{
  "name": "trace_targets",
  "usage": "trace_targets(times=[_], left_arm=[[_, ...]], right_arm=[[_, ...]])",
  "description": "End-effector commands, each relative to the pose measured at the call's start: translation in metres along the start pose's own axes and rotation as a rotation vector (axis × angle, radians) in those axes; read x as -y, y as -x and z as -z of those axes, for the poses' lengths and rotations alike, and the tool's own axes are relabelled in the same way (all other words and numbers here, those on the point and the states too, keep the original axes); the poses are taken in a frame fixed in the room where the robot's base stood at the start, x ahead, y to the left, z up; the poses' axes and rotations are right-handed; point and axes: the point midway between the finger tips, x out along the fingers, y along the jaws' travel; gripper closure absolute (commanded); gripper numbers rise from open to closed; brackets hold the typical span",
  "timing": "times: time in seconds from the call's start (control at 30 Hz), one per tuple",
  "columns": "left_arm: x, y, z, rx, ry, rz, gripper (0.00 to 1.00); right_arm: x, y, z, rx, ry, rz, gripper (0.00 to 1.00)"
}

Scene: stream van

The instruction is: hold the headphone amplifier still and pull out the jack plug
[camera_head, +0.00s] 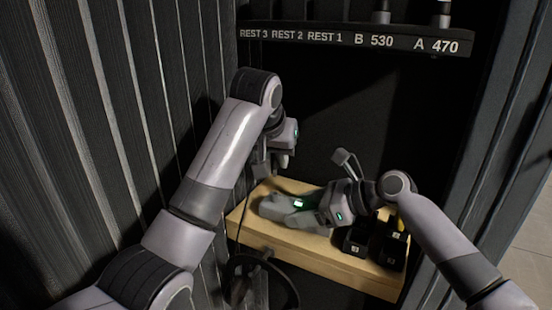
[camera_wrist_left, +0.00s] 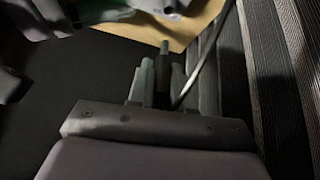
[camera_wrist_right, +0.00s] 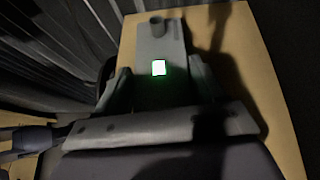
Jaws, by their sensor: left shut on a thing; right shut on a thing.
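The headphone amplifier (camera_head: 275,207) is a grey box with a lit green screen (camera_head: 299,204), lying on a wooden bench. In the right wrist view its body (camera_wrist_right: 160,45) sits between the fingers of my right gripper (camera_wrist_right: 160,88), which is shut on it. A round socket (camera_wrist_right: 157,22) shows at its far end with no plug visible in it. My left gripper (camera_head: 272,170) is above the amplifier's left end. It is shut on the jack plug (camera_wrist_left: 163,68), a dark body with a paler tip, apart from the amplifier. In the head view the plug is hard to make out.
Black boxes (camera_head: 356,238) stand on the bench (camera_head: 315,247) to the right of the amplifier. A cable (camera_wrist_left: 207,58) runs beside my left gripper. A dark loop (camera_head: 290,285) hangs below the bench's front. A labelled shelf (camera_head: 350,40) is above; a ribbed wall (camera_head: 110,90) is close at left.

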Motion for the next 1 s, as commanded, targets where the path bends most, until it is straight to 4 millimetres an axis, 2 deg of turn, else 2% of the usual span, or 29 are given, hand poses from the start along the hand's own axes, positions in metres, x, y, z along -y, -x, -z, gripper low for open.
trace_targets(times=[0.03, 0.1, 0.4, 0.53, 0.67, 0.9, 1.0], left_arm=[[0.0, -0.001, 0.0, 0.0, 0.0, 0.0, 1.0], [0.0, -0.001, 0.0, 0.0, 0.0, 0.0, 1.0], [0.0, -0.001, 0.0, 0.0, 0.0, 0.0, 1.0], [0.0, -0.001, 0.0, 0.0, 0.0, 0.0, 1.0], [0.0, -0.001, 0.0, 0.0, 0.0, 0.0, 1.0], [0.0, 0.0, 0.0, 0.0, 0.0, 0.0, 1.0], [0.0, 0.0, 0.0, 0.0, 0.0, 0.0, 1.0]], right_arm=[[-0.001, -0.002, 0.007, -0.013, -0.005, -0.005, 0.25], [-0.001, -0.002, 0.006, -0.012, -0.005, -0.004, 0.02], [0.0, 0.0, 0.003, -0.005, -0.002, -0.001, 0.02], [0.0, 0.008, 0.002, -0.003, -0.001, -0.001, 0.02], [0.0, 0.029, 0.003, -0.004, -0.001, 0.001, 0.02], [0.0, 0.081, 0.003, -0.007, -0.001, 0.001, 0.02], [0.0, 0.098, 0.004, -0.007, -0.003, -0.001, 0.02]])
